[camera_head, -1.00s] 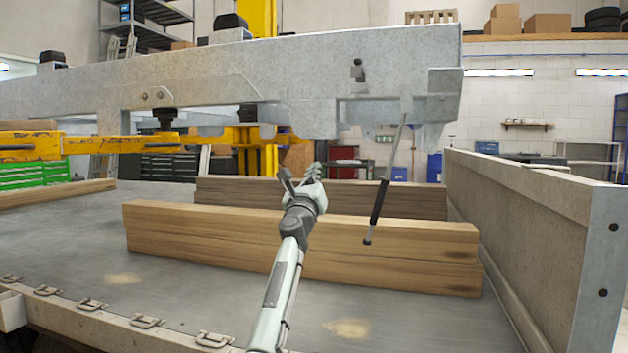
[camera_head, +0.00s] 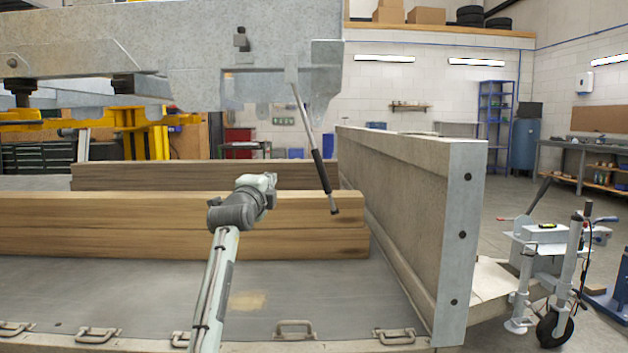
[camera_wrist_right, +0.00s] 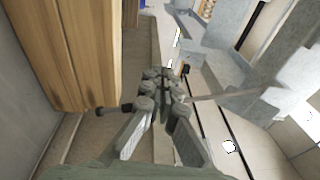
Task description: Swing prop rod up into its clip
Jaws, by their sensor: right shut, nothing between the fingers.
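The prop rod (camera_head: 306,115) hangs from the underside of the grey raised frame (camera_head: 292,62), slightly tilted, its black sleeve and lower end in front of the timbers. A small dark clip-like fitting (camera_head: 240,40) sits on the frame's side, up and left of the rod's top. My right gripper (camera_head: 268,186) is left of the rod's lower part, its fingers mostly hidden by the wrist. In the right wrist view the fingers (camera_wrist_right: 165,82) are shut, and the rod (camera_wrist_right: 215,95) appears to cross behind them; its dark end (camera_wrist_right: 115,108) shows at left. My left gripper is not in view.
Stacked timbers (camera_head: 180,225) lie on the grey trailer bed (camera_head: 130,290) below the rod. A tall side wall (camera_head: 400,205) stands close on the right. A yellow lift (camera_head: 150,130) is at the left. There is open air between the rod and the side wall.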

